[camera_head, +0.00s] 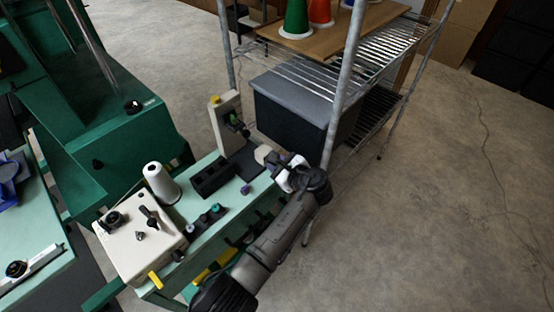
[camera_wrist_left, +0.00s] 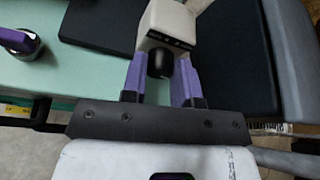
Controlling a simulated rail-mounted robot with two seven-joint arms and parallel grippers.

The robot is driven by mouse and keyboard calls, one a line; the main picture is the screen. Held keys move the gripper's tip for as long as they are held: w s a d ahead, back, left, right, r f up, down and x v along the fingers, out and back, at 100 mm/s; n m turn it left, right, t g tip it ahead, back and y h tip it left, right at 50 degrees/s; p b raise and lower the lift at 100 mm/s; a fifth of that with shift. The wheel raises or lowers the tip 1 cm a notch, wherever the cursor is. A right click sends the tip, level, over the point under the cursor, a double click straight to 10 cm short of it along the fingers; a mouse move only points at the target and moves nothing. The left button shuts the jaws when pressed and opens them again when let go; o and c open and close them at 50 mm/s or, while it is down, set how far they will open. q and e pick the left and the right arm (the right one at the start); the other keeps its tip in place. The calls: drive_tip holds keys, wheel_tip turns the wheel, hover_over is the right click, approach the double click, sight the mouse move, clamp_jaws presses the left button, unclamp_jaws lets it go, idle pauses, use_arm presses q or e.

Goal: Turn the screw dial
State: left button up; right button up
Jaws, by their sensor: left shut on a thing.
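A beige upright machine (camera_head: 224,122) stands at the far end of the green bench, with small green and black parts on its side. A beige block (camera_head: 265,154) is at my left gripper (camera_head: 276,162). In the left wrist view this block (camera_wrist_left: 169,22) has a short black round knob, the screw dial (camera_wrist_left: 160,63), facing the camera. The purple fingers of my left gripper (camera_wrist_left: 161,70) stand on both sides of the dial, with their tips against or close to the block. The gripper is shut on the dial; the exact contact is hard to see. My right gripper is not in view.
The bench holds a dark tray (camera_head: 212,178), a white thread cone (camera_head: 160,183), a beige box with knobs (camera_head: 138,240) and a small purple-topped piece (camera_head: 245,189). A wire shelf (camera_head: 366,66) with a dark bin (camera_head: 292,108) stands close behind my gripper. Floor at right is clear.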

use_arm(q)
drive_tip(key=o, duration=0.9)
